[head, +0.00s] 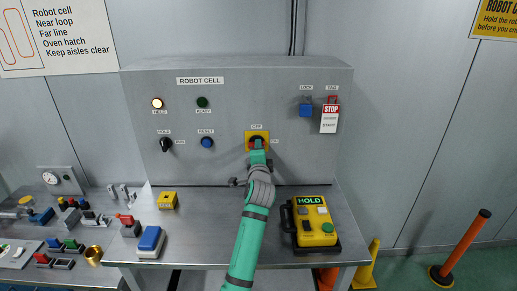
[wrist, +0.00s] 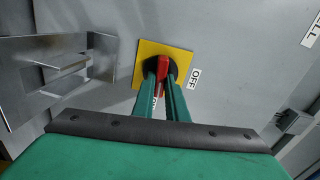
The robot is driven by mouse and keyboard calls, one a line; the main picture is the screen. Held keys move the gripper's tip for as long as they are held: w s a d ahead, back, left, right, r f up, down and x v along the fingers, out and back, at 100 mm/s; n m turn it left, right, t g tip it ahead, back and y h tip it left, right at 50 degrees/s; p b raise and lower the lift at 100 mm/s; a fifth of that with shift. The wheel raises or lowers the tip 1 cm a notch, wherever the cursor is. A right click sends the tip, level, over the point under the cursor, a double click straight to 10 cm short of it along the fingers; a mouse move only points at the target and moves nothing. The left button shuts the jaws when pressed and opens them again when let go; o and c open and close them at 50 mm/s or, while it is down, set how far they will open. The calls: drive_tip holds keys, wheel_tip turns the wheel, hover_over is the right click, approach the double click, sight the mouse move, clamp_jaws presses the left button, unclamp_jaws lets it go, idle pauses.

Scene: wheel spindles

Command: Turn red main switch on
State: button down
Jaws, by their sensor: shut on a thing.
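The red main switch (wrist: 163,63) sits on a black round base on a yellow plate (wrist: 147,52), beside an OFF label (wrist: 195,77). In the head view the yellow plate (head: 248,134) is at the lower middle of the ROBOT CELL panel, with OFF above and a small label at its right. My gripper (wrist: 163,84) is shut on the red handle, one green finger on each side. In the head view my gripper (head: 257,148) covers most of the handle. I cannot tell its exact angle.
A blue padlock (head: 306,110) and a red STOP tag (head: 330,118) hang at the panel's right. A yellow HOLD pendant (head: 314,226) stands right of my arm on the bench. A bent metal bracket (wrist: 103,62) is near my gripper in the wrist view.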

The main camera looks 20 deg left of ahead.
drive_tip(key=shift+f+m, duration=0.1)
drive_tip(key=shift+m, duration=0.5)
drive_tip(key=c, duration=1.8)
unclamp_jaws()
drive_tip(key=shift+o, duration=0.2)
drive_tip(key=v, duration=1.1)
drive_tip(key=shift+w, duration=0.1)
